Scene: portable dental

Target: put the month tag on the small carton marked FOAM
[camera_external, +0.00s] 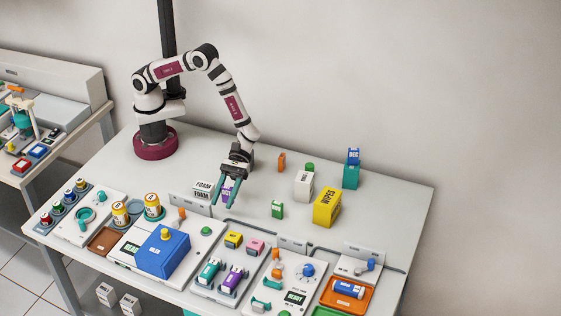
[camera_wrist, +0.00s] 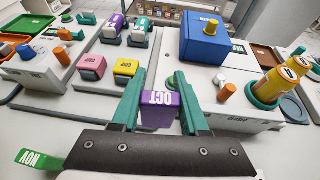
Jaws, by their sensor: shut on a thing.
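The FOAM carton is not in the wrist view. In the external view the fingers partly hide the tag, and I cannot tell how far it is above the table. A green NOV tag (camera_wrist: 40,160) stands apart; it also shows in the external view (camera_external: 277,209).
A yellow WIPES carton (camera_external: 327,207), a white carton (camera_external: 304,186) and a teal carton (camera_external: 351,176) with a blue DEC tag (camera_external: 353,156) on top stand to the right. An orange piece (camera_external: 281,162) stands behind. Devices and a blue box (camera_external: 163,255) crowd the front edge.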

